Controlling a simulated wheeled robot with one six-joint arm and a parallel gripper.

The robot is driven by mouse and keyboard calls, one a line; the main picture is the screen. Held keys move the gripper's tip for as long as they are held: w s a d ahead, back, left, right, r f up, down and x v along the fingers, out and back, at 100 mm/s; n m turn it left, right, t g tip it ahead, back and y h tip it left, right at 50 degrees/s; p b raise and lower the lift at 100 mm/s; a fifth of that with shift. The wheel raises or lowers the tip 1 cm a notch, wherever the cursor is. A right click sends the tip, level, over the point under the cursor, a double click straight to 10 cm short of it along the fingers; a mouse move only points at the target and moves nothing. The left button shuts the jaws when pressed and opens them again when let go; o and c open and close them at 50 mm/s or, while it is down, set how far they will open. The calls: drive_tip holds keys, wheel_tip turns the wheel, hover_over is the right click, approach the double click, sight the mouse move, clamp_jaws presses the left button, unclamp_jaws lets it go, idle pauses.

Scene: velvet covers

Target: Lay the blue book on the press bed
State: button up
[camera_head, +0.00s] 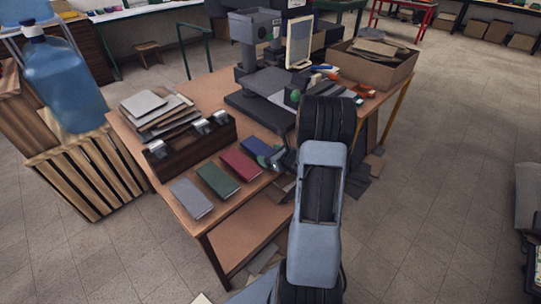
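The blue book (254,146) lies on the wooden table at the right end of a row of books, beside the red book (240,165). My gripper (268,160) is low over the right end of the blue book and partly covers it. I cannot tell whether its fingers touch the book, or whether they are open or shut. The press (257,28) stands behind, at the back of the table. Its dark flat bed (266,86) looks bare where I see it; my arm hides part of its right side.
A green book (216,180) and a grey book (191,198) lie to the left. Behind them are a dark wooden rack (190,146) and a stack of boards (155,110). A cardboard box (375,68) stands at the back right. The table's front edge is close.

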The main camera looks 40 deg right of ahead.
drive_tip(key=o, duration=0.3)
drive_tip(key=shift+r, duration=0.15)
